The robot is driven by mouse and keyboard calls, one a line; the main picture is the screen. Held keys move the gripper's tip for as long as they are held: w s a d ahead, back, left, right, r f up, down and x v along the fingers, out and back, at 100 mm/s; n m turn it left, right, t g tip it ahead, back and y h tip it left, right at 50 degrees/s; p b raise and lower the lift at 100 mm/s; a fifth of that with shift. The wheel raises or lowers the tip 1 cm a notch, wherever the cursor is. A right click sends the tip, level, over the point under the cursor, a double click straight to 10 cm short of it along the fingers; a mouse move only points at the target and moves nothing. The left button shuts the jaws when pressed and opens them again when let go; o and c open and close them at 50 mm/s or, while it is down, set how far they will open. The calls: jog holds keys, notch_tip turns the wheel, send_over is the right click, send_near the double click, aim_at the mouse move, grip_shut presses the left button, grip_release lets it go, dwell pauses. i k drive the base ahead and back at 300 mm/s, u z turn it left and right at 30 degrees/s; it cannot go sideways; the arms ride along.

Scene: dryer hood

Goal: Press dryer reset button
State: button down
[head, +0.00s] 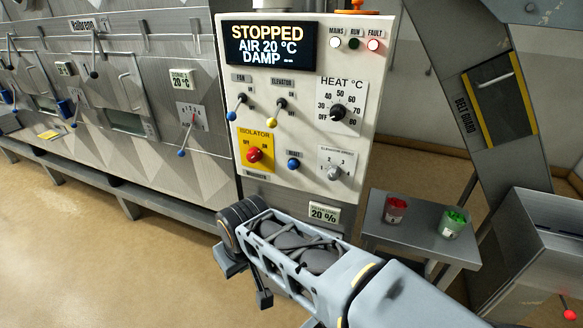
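The blue reset button (294,165) is on the lower middle of the cream control panel (361,172), under a small label reading RESET. It is in plain view, with nothing over it. My gripper (250,285) is in the head view, below and left of the panel, apart from it. Its black fingers point down and left, partly hidden by the arm's end, so I cannot tell how far apart they are. The panel's display (270,45) reads STOPPED, AIR 20 °C, DAMP.
Near the button are the red isolator knob (254,155), the heat dial (338,113), the elevator knob (334,172) and two lever switches. A metal side table (400,240) with red and green containers stands right of my arm. Open floor (120,260) lies at the left.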

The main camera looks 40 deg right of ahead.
aim_at(293, 165)
jog(key=z, duration=0.05)
jog(key=k, duration=0.5)
jog(key=u, duration=1.55)
jog(key=i, duration=0.85)
jog(key=z, duration=2.1)
